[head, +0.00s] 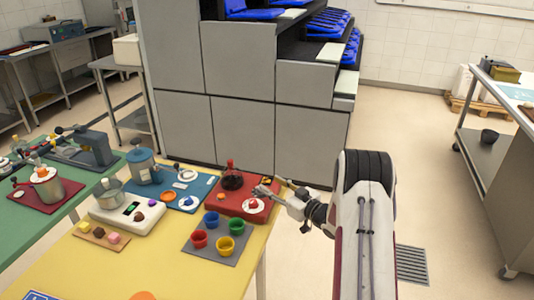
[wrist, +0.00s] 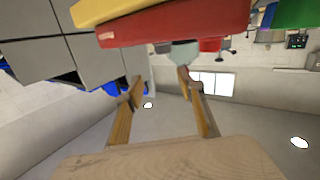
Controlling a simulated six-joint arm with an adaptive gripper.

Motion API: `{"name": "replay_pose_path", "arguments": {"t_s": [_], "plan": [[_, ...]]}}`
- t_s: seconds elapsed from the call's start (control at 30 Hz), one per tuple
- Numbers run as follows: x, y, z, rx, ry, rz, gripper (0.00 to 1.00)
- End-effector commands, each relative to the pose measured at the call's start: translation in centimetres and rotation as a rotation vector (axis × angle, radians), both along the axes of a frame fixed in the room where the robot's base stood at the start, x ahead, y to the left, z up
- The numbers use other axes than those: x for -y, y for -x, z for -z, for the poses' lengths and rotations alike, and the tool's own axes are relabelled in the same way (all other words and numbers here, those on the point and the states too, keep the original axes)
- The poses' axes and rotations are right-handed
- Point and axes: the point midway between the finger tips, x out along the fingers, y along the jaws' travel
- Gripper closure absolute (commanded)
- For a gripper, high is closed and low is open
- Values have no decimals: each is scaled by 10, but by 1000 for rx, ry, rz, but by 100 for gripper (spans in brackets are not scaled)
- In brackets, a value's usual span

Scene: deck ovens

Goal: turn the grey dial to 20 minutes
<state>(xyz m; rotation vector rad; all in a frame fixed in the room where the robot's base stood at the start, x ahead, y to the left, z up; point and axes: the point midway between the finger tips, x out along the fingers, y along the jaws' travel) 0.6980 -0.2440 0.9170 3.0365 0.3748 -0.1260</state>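A red box (head: 233,202) stands at the right end of the yellow table (head: 150,245), with a round white plate (head: 246,206) and a small knob on top. My gripper (head: 262,190) is at the right side of this box in the head view. In the wrist view, the red box (wrist: 180,22) is at the top, and a pale grey tapered piece (wrist: 185,54) sticks out from it near the right fingertip. This may be the grey dial; its scale and pointer cannot be read. My gripper (wrist: 160,82) is open, its two fingers apart with nothing clearly held.
Coloured cups (head: 218,236) sit on a grey mat just in front. A blue board (head: 205,187) with a pot lies to the left. Floor is open right of the table.

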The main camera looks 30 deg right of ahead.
Motion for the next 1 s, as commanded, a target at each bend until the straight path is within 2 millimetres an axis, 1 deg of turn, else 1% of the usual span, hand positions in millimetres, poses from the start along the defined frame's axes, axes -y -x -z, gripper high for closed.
{"name": "replay_pose_path", "arguments": {"t_s": [0.1, 0.5, 1.0], "plan": [[-1, -4, -10, -13, 19, 14, 61], [-4, -11, -39, -62, 74, 66, 61], [-9, -13, -75, -122, 131, 133, 61]]}}
